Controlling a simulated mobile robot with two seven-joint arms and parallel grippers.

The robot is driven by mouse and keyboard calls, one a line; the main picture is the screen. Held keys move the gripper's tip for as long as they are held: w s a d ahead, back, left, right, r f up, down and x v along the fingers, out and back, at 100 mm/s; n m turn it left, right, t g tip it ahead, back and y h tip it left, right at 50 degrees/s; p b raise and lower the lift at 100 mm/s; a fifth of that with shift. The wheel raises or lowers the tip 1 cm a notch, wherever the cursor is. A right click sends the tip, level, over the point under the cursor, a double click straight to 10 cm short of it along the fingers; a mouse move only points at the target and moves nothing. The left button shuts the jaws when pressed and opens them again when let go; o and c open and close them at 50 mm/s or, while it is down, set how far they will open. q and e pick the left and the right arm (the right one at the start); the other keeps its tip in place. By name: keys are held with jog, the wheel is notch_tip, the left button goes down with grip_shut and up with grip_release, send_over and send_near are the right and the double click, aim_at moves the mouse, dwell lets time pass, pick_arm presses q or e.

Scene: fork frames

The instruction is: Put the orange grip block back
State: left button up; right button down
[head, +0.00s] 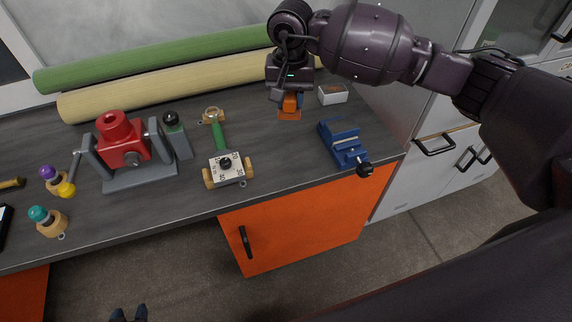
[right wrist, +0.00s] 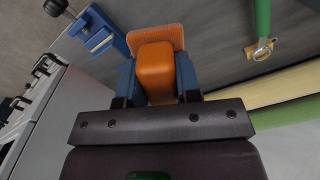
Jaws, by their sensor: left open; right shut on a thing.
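The orange grip block (head: 289,113) is at the back of the grey workbench, left of the blue vise. My right gripper (head: 291,99) is shut on it from above. In the right wrist view the orange grip block (right wrist: 155,72) sits between the two blue fingers of my right gripper (right wrist: 157,80), with a wider orange plate at its far end. I cannot tell whether it touches the bench top. My left gripper (head: 128,314) shows only as two dark fingertips at the bottom edge, apart and empty, in front of the bench.
The blue vise (head: 342,144) stands near the right end of the bench (head: 280,165). A small white box (head: 332,94) lies behind it. Green (head: 150,58) and cream rolls (head: 180,83) lie along the back.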

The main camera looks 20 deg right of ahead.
aim_at(290, 165)
notch_tip(290, 165, down, 20)
jog(key=shift+w+d+r+b, duration=0.1)
jog(key=shift+b, duration=0.3)
dwell(0.3)
jog(key=c, duration=0.8)
grip_release()
jog(key=shift+f, duration=0.2)
jog(key=shift+r, duration=0.1)
